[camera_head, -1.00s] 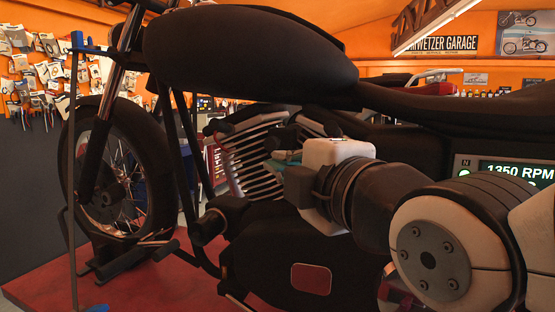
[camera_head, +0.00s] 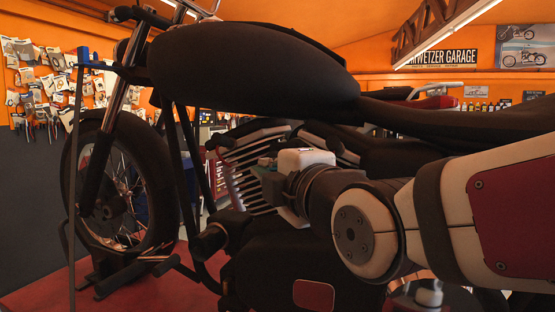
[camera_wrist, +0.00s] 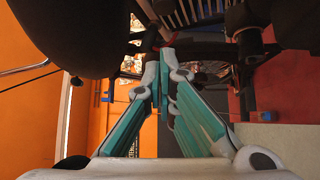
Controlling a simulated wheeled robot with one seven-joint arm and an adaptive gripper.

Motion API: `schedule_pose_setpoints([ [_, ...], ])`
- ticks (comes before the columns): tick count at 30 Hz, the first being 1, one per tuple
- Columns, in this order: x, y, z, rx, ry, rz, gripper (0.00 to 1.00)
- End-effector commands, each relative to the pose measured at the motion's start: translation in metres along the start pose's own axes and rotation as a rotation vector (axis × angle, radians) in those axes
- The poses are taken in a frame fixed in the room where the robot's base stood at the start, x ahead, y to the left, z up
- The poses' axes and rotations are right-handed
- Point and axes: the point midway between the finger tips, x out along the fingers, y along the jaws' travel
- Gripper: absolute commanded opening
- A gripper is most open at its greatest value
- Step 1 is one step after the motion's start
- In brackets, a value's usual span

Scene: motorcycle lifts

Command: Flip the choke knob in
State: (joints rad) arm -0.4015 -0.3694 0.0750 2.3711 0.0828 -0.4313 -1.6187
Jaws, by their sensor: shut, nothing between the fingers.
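My gripper (camera_head: 263,163) is beside the engine of the black motorcycle (camera_head: 250,62), below the tank. In the wrist view its teal and white fingers (camera_wrist: 166,55) come together at the tips, shut and empty. A small dark rounded part (camera_head: 218,141), possibly the choke knob, stands out left of the engine fins, apart from my gripper in the picture. In the wrist view a dark part with a red edge (camera_wrist: 166,42) lies just beyond the fingertips; I cannot tell whether it is the knob or whether they touch. My forearm hides the engine's right side.
The tank and engine fins (camera_wrist: 190,12) lie close around my gripper. The front wheel (camera_head: 122,190) and a thin upright post (camera_head: 72,190) are at the left. The motorcycle stands on a red lift (camera_head: 40,290). Tools hang on the orange wall.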

Motion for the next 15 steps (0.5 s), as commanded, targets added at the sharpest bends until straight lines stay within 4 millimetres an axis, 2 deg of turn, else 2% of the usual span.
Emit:
schedule_pose_setpoints([
  [8, 0.045, -0.001, -0.001, 0.0, 0.001, -0.002, 0.0],
  [15, 0.064, 0.0, 0.022, 0.0, 0.001, 0.001, 0.0],
])
